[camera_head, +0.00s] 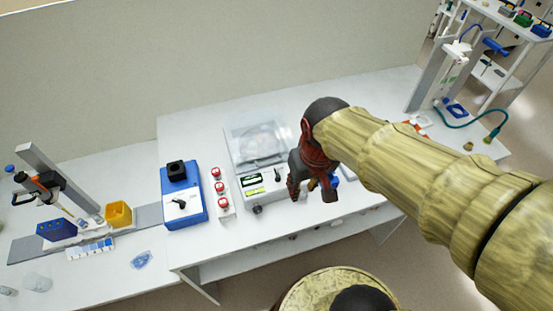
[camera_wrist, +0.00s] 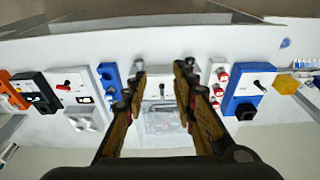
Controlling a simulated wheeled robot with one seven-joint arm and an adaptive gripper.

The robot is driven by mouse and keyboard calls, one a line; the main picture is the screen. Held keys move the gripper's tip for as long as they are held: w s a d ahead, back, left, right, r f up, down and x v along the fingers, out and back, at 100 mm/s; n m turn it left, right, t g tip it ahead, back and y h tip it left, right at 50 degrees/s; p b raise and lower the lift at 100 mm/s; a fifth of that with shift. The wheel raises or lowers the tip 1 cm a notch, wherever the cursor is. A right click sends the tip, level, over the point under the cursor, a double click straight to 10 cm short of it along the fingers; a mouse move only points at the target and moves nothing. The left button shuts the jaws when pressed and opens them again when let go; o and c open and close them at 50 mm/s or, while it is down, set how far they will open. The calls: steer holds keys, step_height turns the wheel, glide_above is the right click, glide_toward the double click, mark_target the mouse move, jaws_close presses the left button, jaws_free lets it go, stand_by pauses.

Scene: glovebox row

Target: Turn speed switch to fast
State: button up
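A white bench device (camera_head: 258,165) with a clear lid and a small display stands near the bench's middle. In the wrist view a small black switch lever (camera_wrist: 162,90) on its front panel shows between my fingers. My gripper (camera_head: 311,192) hangs over the device's right front part. In the wrist view my gripper (camera_wrist: 162,70) is open and empty, with a finger on each side of the lever. To the device's left, a blue box (camera_head: 184,197) carries another black lever (camera_head: 180,204). No label reading speed or fast is legible, so I cannot tell which lever is the speed switch.
Several red buttons (camera_head: 219,187) stand between the blue box and the white device. A yellow bin (camera_head: 118,214) is further left. A round stool (camera_head: 325,290) stands before the bench. More devices (camera_wrist: 65,88) line the bench to the left in the wrist view.

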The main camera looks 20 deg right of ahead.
steer(key=w+f+g+p, duration=0.3)
steer(key=w+f+p, duration=0.15)
steer(key=w, duration=0.35)
steer(key=p, duration=0.3)
glide_above(277, 172)
steer(key=shift+t, duration=0.3)
step_height(277, 172, down, 7)
steer(key=shift+s+r, duration=0.1)
steer(key=shift+r, duration=0.05)
step_height(277, 172, down, 8)
steer(key=shift+r, duration=0.2)
steer(key=shift+c, duration=1)
jaws_close()
